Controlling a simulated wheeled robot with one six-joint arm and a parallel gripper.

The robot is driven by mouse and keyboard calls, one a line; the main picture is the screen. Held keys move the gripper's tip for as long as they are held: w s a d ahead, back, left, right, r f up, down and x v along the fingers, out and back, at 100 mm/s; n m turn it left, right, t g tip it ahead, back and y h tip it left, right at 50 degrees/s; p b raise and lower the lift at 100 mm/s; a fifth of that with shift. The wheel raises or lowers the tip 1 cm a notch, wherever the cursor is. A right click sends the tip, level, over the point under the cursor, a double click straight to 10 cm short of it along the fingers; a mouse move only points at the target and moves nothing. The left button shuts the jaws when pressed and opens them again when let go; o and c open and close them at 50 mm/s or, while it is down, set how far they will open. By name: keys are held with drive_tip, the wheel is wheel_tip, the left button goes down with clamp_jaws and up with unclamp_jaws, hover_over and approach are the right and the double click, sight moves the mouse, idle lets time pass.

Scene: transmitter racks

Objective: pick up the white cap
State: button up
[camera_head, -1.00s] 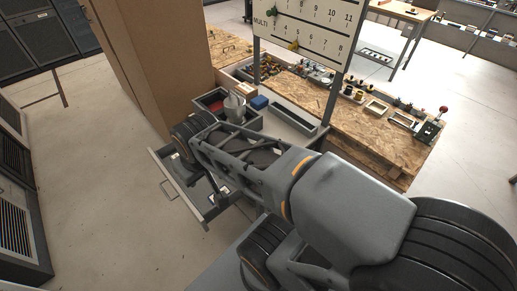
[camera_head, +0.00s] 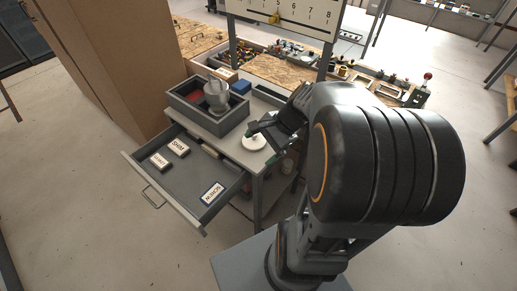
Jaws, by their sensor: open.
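The white cap (camera_head: 254,142) is a small round disc with a knob on top, lying on the grey bench top (camera_head: 229,147) near its front right edge. My gripper (camera_head: 259,129) is just above and behind the cap, its dark fingers reaching over the cap's far side. The gripper is open. I cannot tell whether a finger touches the cap.
An open drawer (camera_head: 187,181) below the bench top holds several labelled blocks. A grey tray (camera_head: 205,119) with a grey funnel-like part (camera_head: 216,97) stands left of the cap. A tall brown cabinet (camera_head: 110,70) stands at left. A numbered board (camera_head: 290,15) rises behind.

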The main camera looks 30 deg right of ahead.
sight(254, 137)
drive_tip(key=shift+o, duration=0.6)
drive_tip(key=w+d+f+m+t+y+b, duration=0.2)
drive_tip(key=d+f+m+t, duration=0.4)
drive_tip(key=d+m, duration=0.5)
drive_tip(key=shift+w+d+f+m+t+y+b, duration=0.15)
drive_tip(key=shift+w+d+m+t+y+b, duration=0.2)
drive_tip(key=shift+w+b, duration=0.65)
drive_tip(key=shift+m+t, duration=0.35)
drive_tip(key=b+x, duration=0.1)
drive_tip(key=x, duration=0.5)
drive_tip(key=shift+w+f, duration=0.1)
drive_tip(key=shift+b+x, duration=0.45)
drive_tip(key=shift+x, duration=2.85)
drive_tip(key=shift+w, duration=0.1)
drive_tip(key=c, duration=0.6)
